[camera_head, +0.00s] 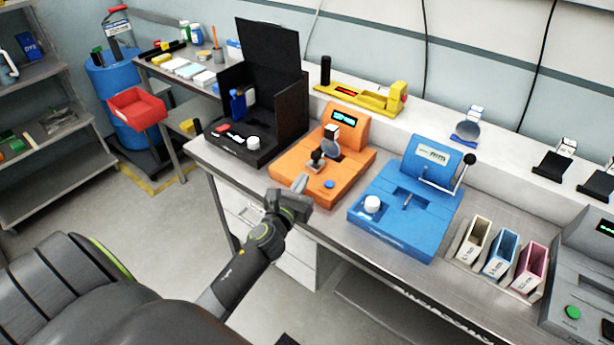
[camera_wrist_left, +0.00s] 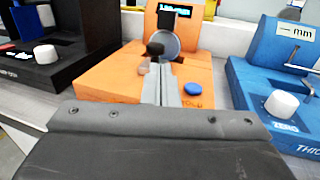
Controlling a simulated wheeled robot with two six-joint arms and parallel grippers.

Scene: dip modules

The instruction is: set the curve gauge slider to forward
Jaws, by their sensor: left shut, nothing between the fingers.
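An orange gauge (camera_head: 290,162) with a small lit display stands on the bench; I take it for the curve gauge, though no such name is readable. A dark-topped knob (camera_head: 316,156) that looks like its slider sits on its top, in front of a grey round part (camera_head: 331,134). In the left wrist view the knob (camera_wrist_left: 154,50) shows just beyond my fingertips. My left gripper (camera_head: 300,183) is shut and empty at the gauge's front edge. The fingers (camera_wrist_left: 161,84) partly cover the gauge's top; I cannot tell whether they touch the knob. My right gripper is not in view.
A blue button (camera_head: 329,184) is on the orange gauge. A black open-lidded device (camera_head: 262,153) stands left of it, and a blue thickness gauge (camera_head: 417,220) stands right. Several upright slots (camera_head: 500,250) are farther right. A yellow tool (camera_head: 365,97) lies on the shelf behind.

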